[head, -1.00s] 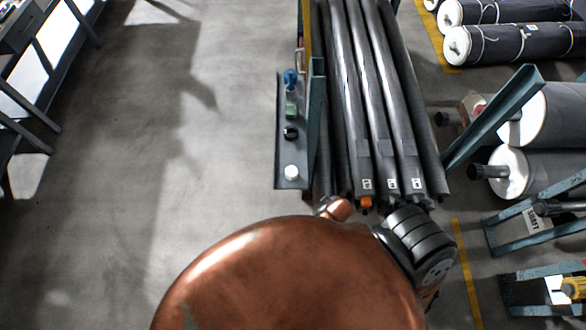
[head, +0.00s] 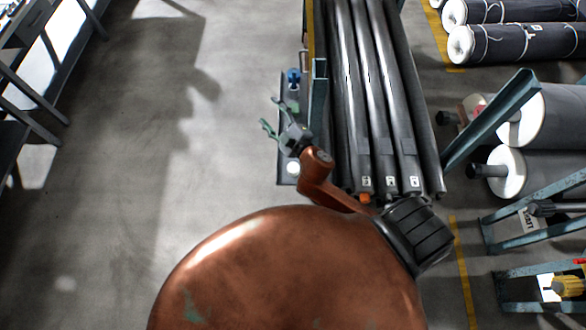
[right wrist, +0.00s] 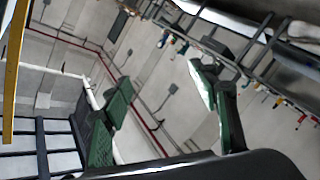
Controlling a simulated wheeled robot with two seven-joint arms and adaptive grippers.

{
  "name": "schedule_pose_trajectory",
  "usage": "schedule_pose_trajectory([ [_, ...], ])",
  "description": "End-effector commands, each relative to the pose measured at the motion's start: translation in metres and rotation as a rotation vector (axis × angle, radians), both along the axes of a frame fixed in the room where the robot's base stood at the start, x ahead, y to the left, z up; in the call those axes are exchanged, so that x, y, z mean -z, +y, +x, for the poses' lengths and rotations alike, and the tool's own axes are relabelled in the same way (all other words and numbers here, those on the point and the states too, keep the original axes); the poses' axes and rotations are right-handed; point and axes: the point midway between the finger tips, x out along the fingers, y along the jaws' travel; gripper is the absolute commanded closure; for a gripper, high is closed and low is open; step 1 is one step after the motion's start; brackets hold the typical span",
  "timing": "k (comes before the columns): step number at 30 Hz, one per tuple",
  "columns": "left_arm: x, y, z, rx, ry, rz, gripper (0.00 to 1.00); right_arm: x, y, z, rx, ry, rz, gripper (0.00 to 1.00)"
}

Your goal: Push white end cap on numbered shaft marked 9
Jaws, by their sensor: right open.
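The white end cap (head: 293,167) stands near the front end of a narrow grey tray (head: 284,180). My right gripper (head: 273,115) is over the tray, a little beyond the white cap in the picture. It is open with nothing between its green fingers, as the right wrist view (right wrist: 160,90) also shows. Long dark shafts (head: 372,100) lie side by side to the right. Small white labels (head: 390,183) mark their near ends, but I cannot read the numbers. An orange cap (head: 365,198) is at the near end of one shaft. My left gripper is out of view.
A blue cap (head: 293,76) stands farther back on the tray. A teal upright (head: 319,95) stands between the tray and the shafts, and a slanted teal rack arm (head: 495,115) is to their right. Grey rolls (head: 520,43) lie at right. The floor at left is clear.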

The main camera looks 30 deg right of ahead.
Motion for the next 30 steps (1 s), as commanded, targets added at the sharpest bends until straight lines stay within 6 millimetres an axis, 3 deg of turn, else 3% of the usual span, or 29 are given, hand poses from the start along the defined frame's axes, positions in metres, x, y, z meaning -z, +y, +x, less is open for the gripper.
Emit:
schedule_pose_trajectory([
  [1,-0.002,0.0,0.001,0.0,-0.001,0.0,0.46,-0.037,0.038,0.012,-0.125,-0.116,-0.089,0.45],
  [3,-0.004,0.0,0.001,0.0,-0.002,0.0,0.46,-0.076,0.099,0.011,-0.325,-0.272,-0.224,0.45],
  [6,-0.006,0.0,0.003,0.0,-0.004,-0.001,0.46,-0.096,0.184,-0.016,-0.633,-0.447,-0.435,0.45],
  [8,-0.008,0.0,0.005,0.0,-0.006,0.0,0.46,-0.088,0.224,-0.041,-0.825,-0.518,-0.574,0.45],
  [9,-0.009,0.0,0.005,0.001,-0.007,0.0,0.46,-0.074,0.244,-0.058,-0.955,-0.549,-0.67,0.45],
  [11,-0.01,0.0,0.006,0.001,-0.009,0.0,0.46,-0.042,0.262,-0.084,-1.15,-0.57,-0.825,0.45],
  [12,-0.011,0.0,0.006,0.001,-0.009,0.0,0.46,-0.015,0.264,-0.099,-1.279,-0.562,-0.93,0.45],
  [14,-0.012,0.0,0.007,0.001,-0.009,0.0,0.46,0.028,0.251,-0.117,-1.464,-0.52,-1.094,0.45],
  [15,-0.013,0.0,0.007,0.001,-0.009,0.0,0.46,0.057,0.234,-0.124,-1.578,-0.47,-1.203,0.45],
  [17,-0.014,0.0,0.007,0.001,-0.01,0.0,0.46,0.094,0.195,-0.129,-1.728,-0.366,-1.359,0.45],
  [19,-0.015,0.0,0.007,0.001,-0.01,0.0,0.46,0.127,0.142,-0.128,-1.867,-0.214,-1.518,0.45],
  [21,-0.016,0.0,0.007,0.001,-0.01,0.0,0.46,0.145,0.087,-0.123,-1.964,-0.051,-1.648,0.45],
  [24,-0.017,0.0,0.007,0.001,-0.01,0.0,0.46,0.154,0.027,-0.116,-2.039,0.14,-1.763,0.45],
  [27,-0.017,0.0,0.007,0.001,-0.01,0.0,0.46,0.155,-0.007,-0.112,-2.07,0.259,-1.823,0.45],
  [30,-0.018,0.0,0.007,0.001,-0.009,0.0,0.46,0.159,-0.02,-0.111,-2.082,0.309,-1.843,0.45],
])
